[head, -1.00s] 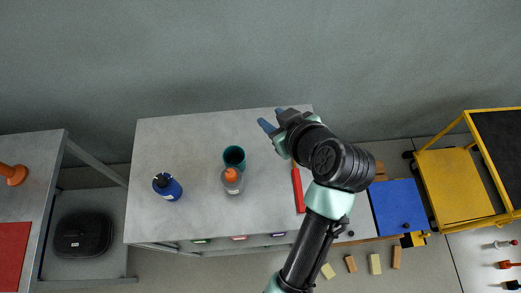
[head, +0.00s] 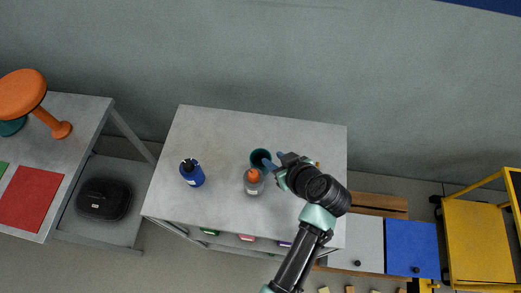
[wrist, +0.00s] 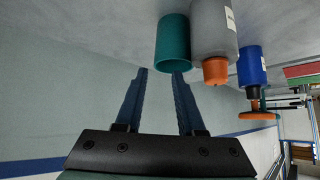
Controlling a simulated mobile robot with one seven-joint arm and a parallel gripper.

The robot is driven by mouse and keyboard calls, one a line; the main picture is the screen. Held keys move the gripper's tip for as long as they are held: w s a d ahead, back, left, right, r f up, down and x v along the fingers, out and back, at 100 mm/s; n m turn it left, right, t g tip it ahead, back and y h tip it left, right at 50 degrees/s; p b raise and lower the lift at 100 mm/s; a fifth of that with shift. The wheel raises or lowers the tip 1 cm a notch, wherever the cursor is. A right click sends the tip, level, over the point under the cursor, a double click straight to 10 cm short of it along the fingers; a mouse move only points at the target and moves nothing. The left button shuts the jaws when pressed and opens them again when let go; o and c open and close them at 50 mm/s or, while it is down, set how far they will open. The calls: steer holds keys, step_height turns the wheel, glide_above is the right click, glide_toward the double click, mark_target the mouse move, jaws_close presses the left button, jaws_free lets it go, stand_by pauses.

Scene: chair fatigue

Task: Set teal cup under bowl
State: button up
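The teal cup (head: 261,155) stands on the grey table, right behind a grey bottle with an orange cap (head: 253,182). My gripper (head: 273,160) is open at the cup's right side. In the wrist view the cup (wrist: 173,42) lies just beyond my fingertips (wrist: 160,73), with nothing between the fingers. I cannot tell whether the fingers touch it. At the far left, a teal rounded thing (head: 12,127), possibly the bowl, is partly hidden below an orange disc-topped stand (head: 22,93) and cut off by the picture edge.
A blue bottle (head: 192,173) stands left of the cup. The left table (head: 88,118) carries a red mat (head: 31,197), with a gap before the grey table (head: 215,125). A yellow cart (head: 475,225) stands at the right.

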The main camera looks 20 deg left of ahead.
mark_target(268, 155)
steer(key=shift+p+x, duration=0.45)
steer(key=shift+x, duration=1.5)
steer(key=shift+w, duration=0.1)
jaws_close()
